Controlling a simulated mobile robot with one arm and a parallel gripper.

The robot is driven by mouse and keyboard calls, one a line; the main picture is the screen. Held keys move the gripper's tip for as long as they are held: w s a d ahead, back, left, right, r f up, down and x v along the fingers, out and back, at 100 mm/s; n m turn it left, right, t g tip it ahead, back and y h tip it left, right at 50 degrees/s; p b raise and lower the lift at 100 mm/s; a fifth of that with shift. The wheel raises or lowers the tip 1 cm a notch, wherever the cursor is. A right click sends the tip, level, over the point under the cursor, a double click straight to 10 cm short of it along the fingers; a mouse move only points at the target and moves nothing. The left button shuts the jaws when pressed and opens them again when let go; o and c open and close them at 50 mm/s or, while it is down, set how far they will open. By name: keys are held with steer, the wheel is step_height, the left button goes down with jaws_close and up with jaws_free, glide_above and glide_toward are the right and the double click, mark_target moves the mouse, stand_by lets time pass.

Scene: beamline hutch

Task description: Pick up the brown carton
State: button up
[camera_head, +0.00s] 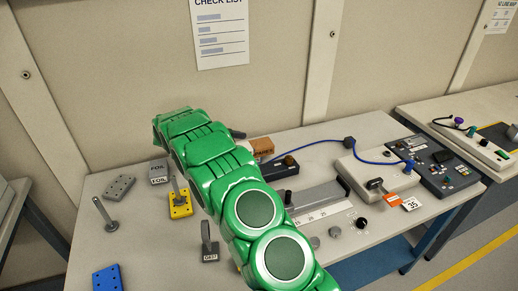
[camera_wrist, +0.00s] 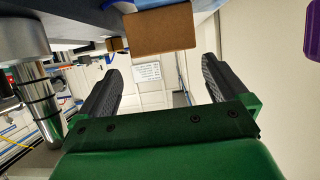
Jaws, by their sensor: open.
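The brown carton (camera_head: 262,146) sits on the grey table behind my green arm in the head view. In the wrist view the carton (camera_wrist: 160,30) is at the top centre, just beyond the gap between my fingers. My gripper (camera_wrist: 161,66) is open with both dark fingers apart and nothing between them. In the head view my arm covers most of the gripper, and only a dark fingertip shows just left of the carton. The carton is not gripped.
A dark box (camera_head: 282,168) stands close in front of the carton. A blue cable (camera_head: 318,143) runs behind it to a pale control box (camera_head: 372,172). The wall rises close behind.

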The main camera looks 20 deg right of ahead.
mark_target(256, 144)
steer(key=shift+w+f+x, duration=0.1)
steer(key=shift+w+x, duration=0.05)
steer(key=shift+x, duration=1.75)
steer(key=shift+w+f+x, duration=0.1)
steer(key=shift+w+x, duration=0.1)
steer(key=shift+x, duration=1.7)
steer(key=shift+a, duration=0.1)
steer(key=c, duration=1.3)
step_height(256, 144, up, 9)
steer(key=shift+f, duration=0.1)
steer(key=shift+r, duration=0.3)
steer(key=shift+a+r, duration=0.25)
steer(key=shift+a, duration=0.05)
steer(key=shift+v, duration=0.85)
steer(key=shift+a+f, duration=0.3)
steer(key=shift+a, duration=0.1)
step_height(256, 144, down, 10)
steer(key=shift+r, duration=0.15)
